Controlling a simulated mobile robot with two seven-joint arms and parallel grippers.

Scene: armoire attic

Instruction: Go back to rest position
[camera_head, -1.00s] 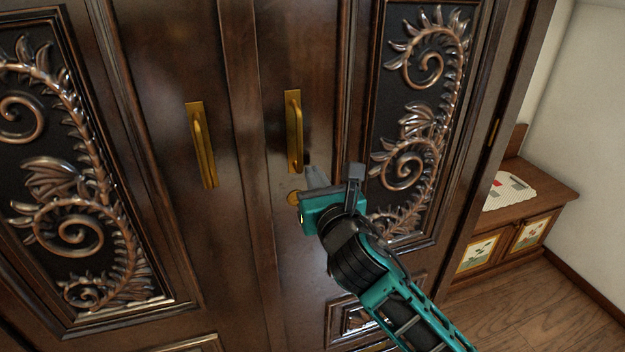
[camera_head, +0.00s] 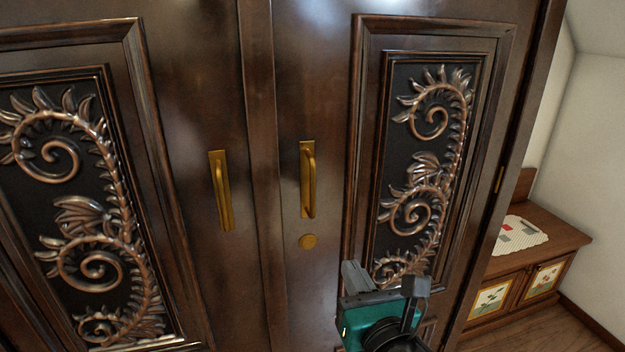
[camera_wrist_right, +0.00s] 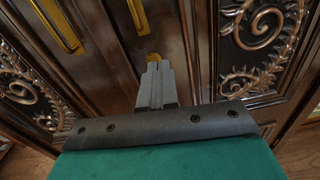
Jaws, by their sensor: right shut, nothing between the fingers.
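My right gripper (camera_head: 384,278) is at the lower middle of the head view, in front of the armoire's right door. In the right wrist view its fingers (camera_wrist_right: 157,78) are together with nothing between them. The dark wooden armoire (camera_head: 330,80) fills most of the head view, and its two doors look shut. The left door has a brass handle (camera_head: 221,190) and the right door has another (camera_head: 308,180). A round brass lock plate (camera_head: 308,241) sits below the right handle, up and left of the gripper. My left gripper is not in view.
A low wooden cabinet (camera_head: 545,235) with painted doors stands right of the armoire, with a light cloth (camera_head: 520,235) on top. A pale wall (camera_head: 600,130) is behind it. Some wooden floor (camera_head: 510,338) shows free at the lower right.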

